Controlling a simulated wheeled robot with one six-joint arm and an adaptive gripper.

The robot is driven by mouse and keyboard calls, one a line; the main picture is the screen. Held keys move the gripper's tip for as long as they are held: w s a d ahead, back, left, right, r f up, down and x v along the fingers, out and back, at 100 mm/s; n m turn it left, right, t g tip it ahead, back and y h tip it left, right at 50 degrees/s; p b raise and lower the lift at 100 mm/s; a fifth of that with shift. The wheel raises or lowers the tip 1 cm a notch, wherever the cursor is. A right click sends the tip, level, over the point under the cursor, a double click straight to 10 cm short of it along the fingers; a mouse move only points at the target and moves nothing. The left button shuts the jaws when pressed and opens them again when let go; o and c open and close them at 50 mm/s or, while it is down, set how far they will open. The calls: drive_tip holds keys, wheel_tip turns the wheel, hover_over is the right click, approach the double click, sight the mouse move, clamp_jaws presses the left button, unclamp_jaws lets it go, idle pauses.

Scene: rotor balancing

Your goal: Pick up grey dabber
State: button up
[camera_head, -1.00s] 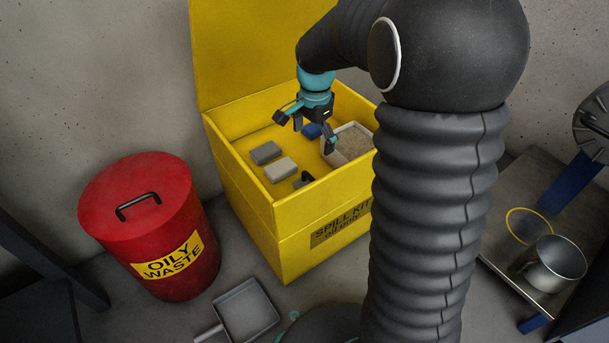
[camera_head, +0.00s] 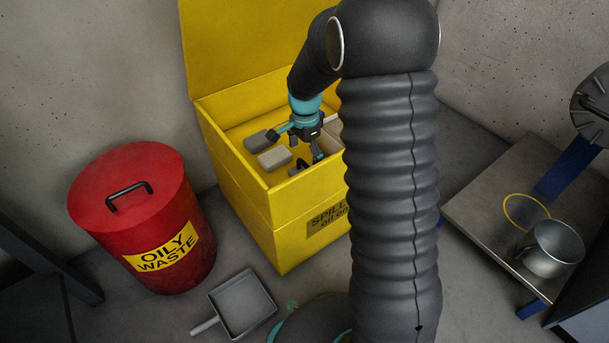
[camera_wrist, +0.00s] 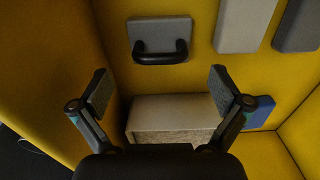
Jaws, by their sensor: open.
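The grey dabber (camera_wrist: 148,33), a flat grey pad with a black arched handle, lies in the yellow spill kit box (camera_head: 232,200). In the wrist view it is at the top, just beyond my fingertips. In the head view only its dark handle (camera_head: 298,168) shows clearly, near the box's front wall. My gripper (camera_wrist: 160,88) is open and empty inside the box's opening, its fingers spread and apart from the dabber. It also shows in the head view (camera_head: 296,147).
A light grey block (camera_head: 274,158) and a darker grey block (camera_head: 260,140) lie beside the dabber. A pale tray of granules (camera_wrist: 170,112) and a blue item (camera_wrist: 262,112) are also in the box. A red oily waste bin (camera_head: 140,225) and a dustpan (camera_head: 243,303) stand outside.

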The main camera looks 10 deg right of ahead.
sight(304, 162)
wheel_tip(304, 162, down, 5)
drive_tip(key=shift+a+f+b, duration=0.1)
drive_tip(key=shift+a+b, duration=0.05)
drive_tip(key=shift+b, duration=0.35)
drive_tip(key=c, duration=1.4)
drive_tip(key=shift+o, duration=0.2)
wheel_tip(304, 162, up, 10)
drive_tip(key=shift+r+p, duration=0.1)
drive_tip(key=shift+p, duration=0.8)
